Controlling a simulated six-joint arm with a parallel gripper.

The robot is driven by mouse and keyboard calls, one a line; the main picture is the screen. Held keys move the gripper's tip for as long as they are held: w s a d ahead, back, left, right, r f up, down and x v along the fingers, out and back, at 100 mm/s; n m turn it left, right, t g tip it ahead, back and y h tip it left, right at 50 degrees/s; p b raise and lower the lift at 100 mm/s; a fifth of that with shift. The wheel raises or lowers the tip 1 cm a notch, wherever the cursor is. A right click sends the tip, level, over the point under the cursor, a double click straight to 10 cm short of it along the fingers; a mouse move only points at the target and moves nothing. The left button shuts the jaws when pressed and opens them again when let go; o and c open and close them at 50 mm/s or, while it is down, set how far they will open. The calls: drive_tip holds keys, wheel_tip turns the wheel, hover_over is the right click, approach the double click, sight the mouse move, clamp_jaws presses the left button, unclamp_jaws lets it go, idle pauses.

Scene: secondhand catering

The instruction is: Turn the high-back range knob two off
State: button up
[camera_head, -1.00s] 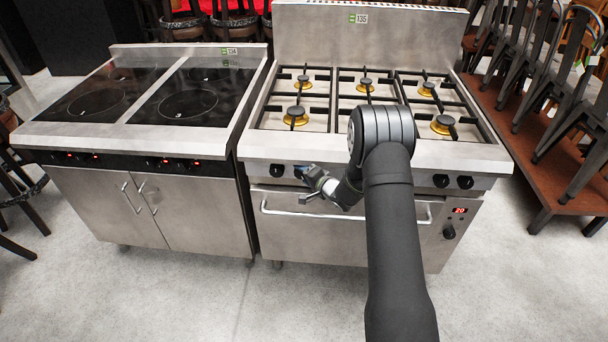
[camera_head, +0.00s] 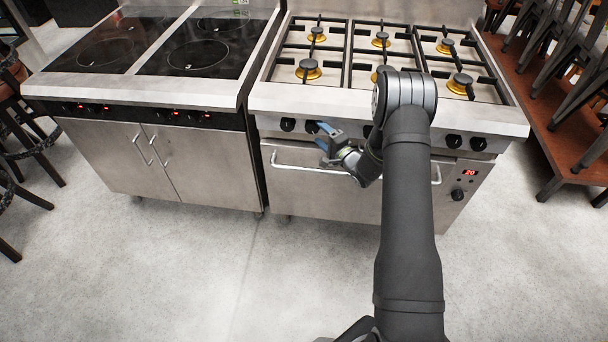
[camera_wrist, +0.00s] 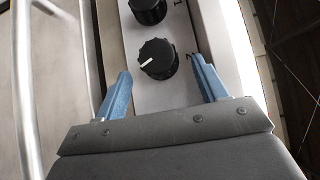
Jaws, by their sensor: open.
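The high-back range (camera_head: 390,118) is the steel six-burner cooker with black knobs along its front panel. Knob two (camera_head: 311,126), second from the left, is partly hidden by my gripper (camera_head: 327,136) in the head view. In the wrist view, a black ribbed knob (camera_wrist: 158,58) with a white pointer line lies ahead of and between my blue fingertips (camera_wrist: 160,68). The line points left and slightly down in that picture. My gripper is open, with a visible gap to the knob on each side. I cannot tell whether the fingers reach around it.
The neighbouring left-end knob (camera_head: 287,124) is close by; another knob (camera_wrist: 148,10) shows at the wrist view's top. A horizontal oven handle (camera_head: 300,168) runs just below the panel. An induction range (camera_head: 150,92) stands to the left. Stacked chairs (camera_head: 570,70) stand at right.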

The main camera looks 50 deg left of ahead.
drive_tip(key=d, duration=1.3)
drive_tip(key=shift+s+a+m+t, duration=2.5)
drive_tip(key=shift+s+a+t, duration=0.4)
drive_tip(key=shift+s+t, duration=0.65)
drive_tip(key=shift+s+d+m+t+h, duration=1.35)
drive_tip(key=shift+s+m+t+h, duration=1.05)
drive_tip(key=shift+s, duration=1.6)
drive_tip(key=x, duration=1)
drive_tip(key=v, duration=1)
drive_tip(key=shift+n+t, duration=0.4)
drive_tip(key=shift+t, duration=0.05)
